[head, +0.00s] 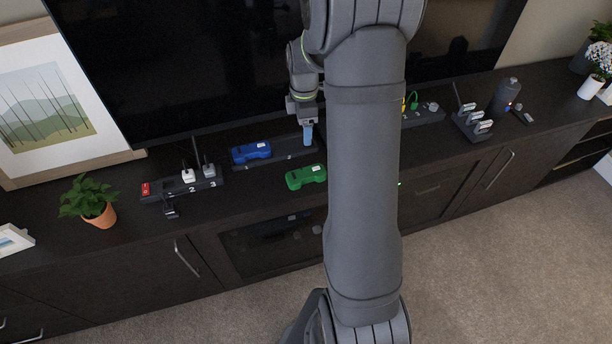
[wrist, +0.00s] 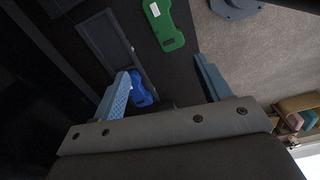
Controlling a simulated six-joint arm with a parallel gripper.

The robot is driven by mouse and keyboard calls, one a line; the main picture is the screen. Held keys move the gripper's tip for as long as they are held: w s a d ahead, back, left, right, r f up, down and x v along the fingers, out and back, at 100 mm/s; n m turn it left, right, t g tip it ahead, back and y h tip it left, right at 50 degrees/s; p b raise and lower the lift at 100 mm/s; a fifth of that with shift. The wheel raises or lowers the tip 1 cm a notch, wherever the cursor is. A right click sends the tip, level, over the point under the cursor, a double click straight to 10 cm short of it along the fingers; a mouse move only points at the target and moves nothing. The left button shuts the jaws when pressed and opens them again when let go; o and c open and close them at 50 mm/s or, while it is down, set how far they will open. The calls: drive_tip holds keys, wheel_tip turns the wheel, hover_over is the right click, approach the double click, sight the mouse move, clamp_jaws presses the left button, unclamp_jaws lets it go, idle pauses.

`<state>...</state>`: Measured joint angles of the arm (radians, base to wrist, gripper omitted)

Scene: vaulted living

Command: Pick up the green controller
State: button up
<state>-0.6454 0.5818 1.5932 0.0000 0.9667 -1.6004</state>
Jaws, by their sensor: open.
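The green controller (head: 306,177) lies on the dark cabinet top near its front edge, left of my arm in the head view. In the wrist view the green controller (wrist: 164,25) shows beyond the fingertips, apart from them. A blue controller (head: 251,152) sits on a dark dock behind and to the left of the green one; it also shows in the wrist view (wrist: 140,91), partly hidden by a finger. My gripper (head: 307,134) is above the right end of the dock, behind the green controller. In the wrist view its two blue fingers (wrist: 162,82) are spread, with nothing held.
A power strip (head: 190,184) with plugs and a potted plant (head: 97,206) stand to the left. The dark dock (head: 284,149) lies behind the green controller. The television (head: 190,60) stands close behind my gripper. More devices (head: 472,123) and a dark cylinder (head: 507,95) stand to the right.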

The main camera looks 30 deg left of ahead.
drive_tip(key=f+n, duration=0.1)
drive_tip(key=n, duration=0.1)
hover_over(305, 172)
wheel_tip(305, 172, down, 13)
drive_tip(key=shift+a+r, duration=0.1)
drive_tip(key=shift+r, duration=0.1)
drive_tip(key=shift+d+f, duration=0.15)
drive_tip(key=shift+f, duration=1.15)
drive_tip(key=shift+d+f, duration=0.1)
drive_tip(key=shift+f, duration=1.15)
drive_tip(key=c, duration=1.2)
drive_tip(key=shift+r, duration=0.1)
